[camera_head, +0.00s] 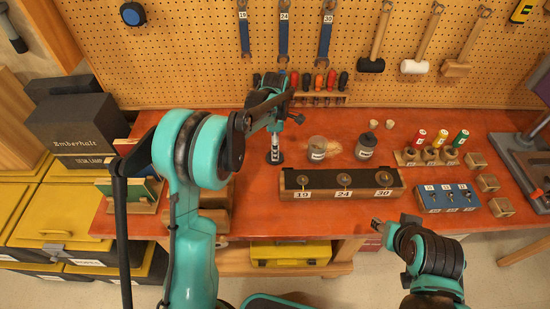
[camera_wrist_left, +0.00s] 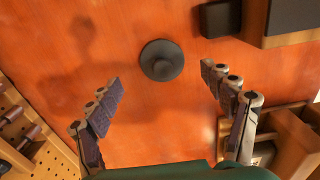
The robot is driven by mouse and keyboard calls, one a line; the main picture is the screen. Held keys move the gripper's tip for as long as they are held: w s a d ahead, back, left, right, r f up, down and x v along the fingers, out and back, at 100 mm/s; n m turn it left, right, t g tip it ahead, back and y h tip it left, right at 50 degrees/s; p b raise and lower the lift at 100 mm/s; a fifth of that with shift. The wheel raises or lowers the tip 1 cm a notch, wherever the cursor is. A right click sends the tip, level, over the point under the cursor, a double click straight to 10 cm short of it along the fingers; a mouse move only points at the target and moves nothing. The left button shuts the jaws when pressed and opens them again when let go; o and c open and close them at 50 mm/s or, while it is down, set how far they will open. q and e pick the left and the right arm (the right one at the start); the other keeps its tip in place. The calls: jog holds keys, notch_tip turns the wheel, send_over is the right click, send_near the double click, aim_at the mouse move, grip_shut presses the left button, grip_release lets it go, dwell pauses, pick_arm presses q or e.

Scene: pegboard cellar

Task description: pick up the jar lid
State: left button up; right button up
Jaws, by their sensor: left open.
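The jar lid (camera_wrist_left: 161,60) is a dark grey disc with a round knob, lying on the orange-red bench top in the left wrist view. I cannot make it out in the head view, where my left arm covers much of that area. My left gripper (camera_wrist_left: 162,76) is open and empty, its two fingers spread to either side of the lid and apart from it. In the head view the left gripper (camera_head: 275,158) points down at the bench. My right gripper (camera_head: 377,222) hangs by the bench's front edge; its finger gap cannot be made out.
A glass jar (camera_head: 317,148) and a dark canister (camera_head: 366,146) stand right of my left gripper. A numbered wooden block (camera_head: 343,194) lies in front. A wooden tray (camera_wrist_left: 290,135) and a small dark block (camera_wrist_left: 220,18) are near the right finger. The pegboard (camera_head: 190,60) rises behind.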

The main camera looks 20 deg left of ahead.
pick_arm(q)
notch_tip(320, 180, down, 4)
jog(key=shift+s+f+b, duration=0.15)
jog(key=shift+b, duration=0.45)
jog(key=shift+c, duration=0.2)
jog(key=c, duration=1.1)
jog(key=shift+c, duration=0.2)
